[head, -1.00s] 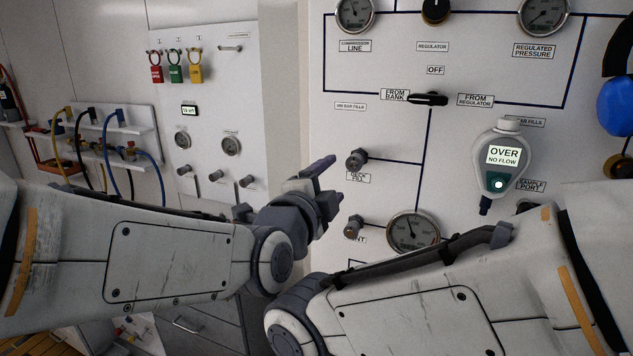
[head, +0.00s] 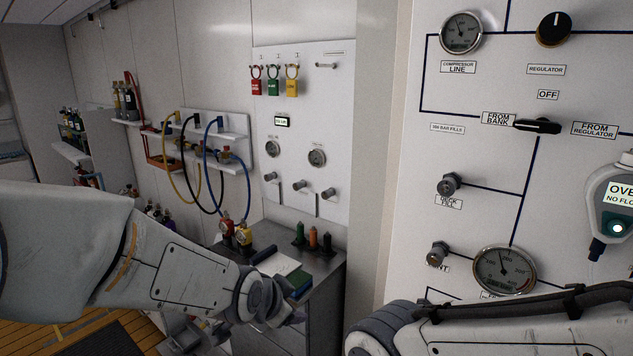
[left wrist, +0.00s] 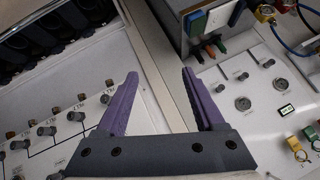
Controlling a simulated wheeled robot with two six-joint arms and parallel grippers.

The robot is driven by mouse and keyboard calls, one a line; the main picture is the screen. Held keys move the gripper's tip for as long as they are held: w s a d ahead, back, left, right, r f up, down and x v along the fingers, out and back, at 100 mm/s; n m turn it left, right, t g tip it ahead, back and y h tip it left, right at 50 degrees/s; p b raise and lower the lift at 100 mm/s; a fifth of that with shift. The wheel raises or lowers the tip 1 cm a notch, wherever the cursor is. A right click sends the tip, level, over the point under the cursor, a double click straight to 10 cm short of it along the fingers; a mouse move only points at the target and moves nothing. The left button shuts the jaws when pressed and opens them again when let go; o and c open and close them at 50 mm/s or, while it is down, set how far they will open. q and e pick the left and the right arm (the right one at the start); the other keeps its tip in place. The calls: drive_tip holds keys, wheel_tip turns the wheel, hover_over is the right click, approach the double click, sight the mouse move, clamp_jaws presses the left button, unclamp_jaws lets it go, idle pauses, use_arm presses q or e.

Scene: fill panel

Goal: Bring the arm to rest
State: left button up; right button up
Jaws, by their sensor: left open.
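My left arm (head: 175,275) comes in from the left in the head view and reaches low in front of the counter. Its gripper (head: 290,318) is small and partly hidden by the wrist there. In the left wrist view the left gripper (left wrist: 160,74) has its two purple fingers spread wide, with nothing between them. My right arm (head: 520,325) crosses the bottom right of the head view. Its gripper is out of view.
The fill panel (head: 480,130) with gauges and valves stands at the right. A smaller panel (head: 330,110) with red, green and yellow padlocks is behind the counter (head: 335,275). A hose rack (head: 235,125) hangs left of it. A handheld meter (head: 610,205) is at the right edge.

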use_arm(q)
drive_tip(key=s+a+f+n+g+y, duration=0.1)
drive_tip(key=s+a+f+n+g, duration=0.2)
drive_tip(key=s+a+f+n, duration=0.3)
drive_tip(key=s+a+f+n+g+y, duration=0.2)
drive_tip(key=s+a+f+n+g, duration=0.15)
drive_tip(key=s+a, duration=0.35)
drive_tip(key=s+d+r+m+g, duration=0.1)
drive_tip(key=s+d+r+m, duration=0.2)
drive_tip(key=s+d, duration=0.3)
drive_tip(key=s+d+r+m+g+h, duration=0.1)
drive_tip(key=s+d+r+m, duration=0.2)
drive_tip(key=s+d, duration=0.3)
drive_tip(key=shift+s+d+r+m, duration=0.15)
drive_tip(key=shift+d+m, duration=0.3)
drive_tip(key=shift+d, duration=0.1)
